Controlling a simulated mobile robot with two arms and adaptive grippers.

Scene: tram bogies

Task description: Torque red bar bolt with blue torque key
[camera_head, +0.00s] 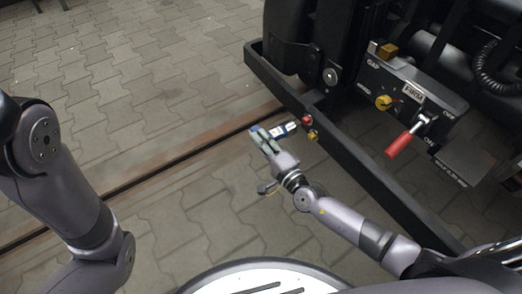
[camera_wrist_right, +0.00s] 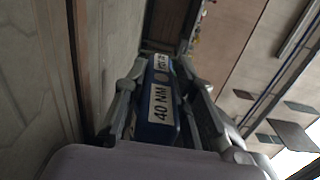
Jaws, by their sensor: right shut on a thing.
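My right gripper (camera_head: 266,141) is shut on the blue torque key (camera_head: 286,129). In the right wrist view the key (camera_wrist_right: 157,125) sits between the two fingers, and its white label reads 40 NM. The key's far end points at the red bolt (camera_head: 306,119) on the black bar (camera_head: 352,168). The key's end is very close to this bolt; I cannot tell whether they touch. A yellow bolt (camera_head: 313,135) is just below the red one. My left arm shows at the left edge of the head view, but its gripper is out of view.
A grey control box (camera_head: 410,93) with a yellow knob (camera_head: 383,102) and a red-handled lever (camera_head: 399,144) stands behind the bar. Black bogie parts fill the upper right. A rail groove (camera_head: 160,166) crosses the paved floor, which is open at the left.

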